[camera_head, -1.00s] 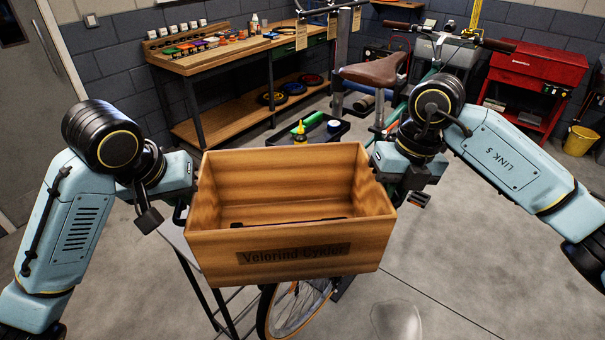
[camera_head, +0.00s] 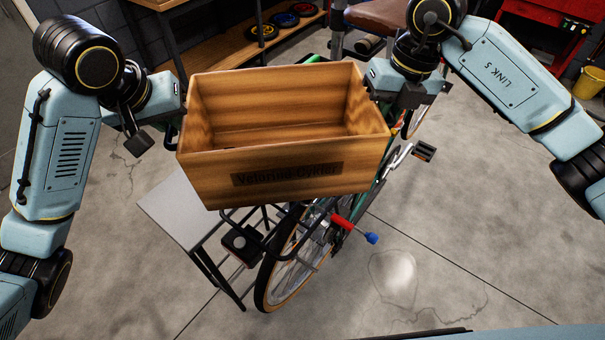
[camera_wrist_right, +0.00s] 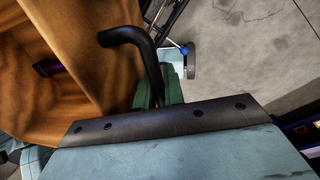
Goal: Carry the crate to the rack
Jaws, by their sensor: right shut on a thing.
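The wooden crate (camera_head: 285,185) is up in the air between my two arms, roughly level, with its lettered side towards me. It looks empty. My left gripper (camera_head: 172,132) is at the crate's left end; its fingers are mostly hidden, so I cannot tell how they close. My right gripper (camera_head: 378,95) is at the right end. In the right wrist view it (camera_wrist_right: 160,92) is shut on the crate's black bent handle (camera_wrist_right: 135,42), beside the crate wall (camera_wrist_right: 90,90). The black tube rack (camera_head: 268,245) shows below the crate over the bike wheel, partly hidden by it.
The bike (camera_head: 305,245) stands under and behind the crate, its wheel towards me. A red and blue handle (camera_head: 355,230) sticks out on its right. A grey side table (camera_head: 172,208) stands left of the wheel. The floor at right is clear.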

